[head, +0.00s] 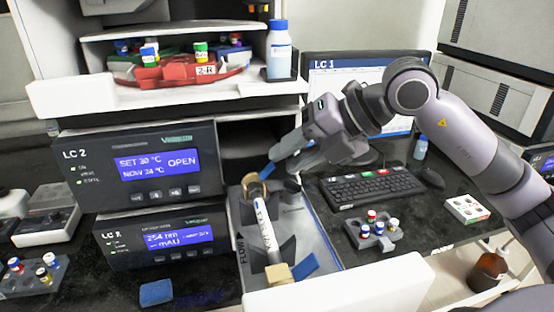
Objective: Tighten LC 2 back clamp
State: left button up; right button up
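The LC 2 unit (140,165) stands at the left; its screen reads SET 30 °C, NOW 24 °C, OPEN. To its right, a white column (267,228) lies lengthwise in a grey tray (323,240). The back clamp (252,188) is a brass-coloured ring at the column's far end, with a blue lever (267,171) angled up to the right. A front clamp (279,275) with a blue lever (305,267) is at the near end. My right gripper (278,160) is beside the back lever; contact and finger gap are unclear. My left gripper is out of view.
A keyboard (372,187), mouse (432,178) and monitor (350,75) are to the right. A vial rack (373,232) stands near the tray. A bottle (279,48) and a red vial holder (175,72) sit above LC 2. A blue block (156,292) lies in front.

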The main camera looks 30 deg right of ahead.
aim_at(260, 180)
jog(key=shift+x, duration=1.6)
grip_shut()
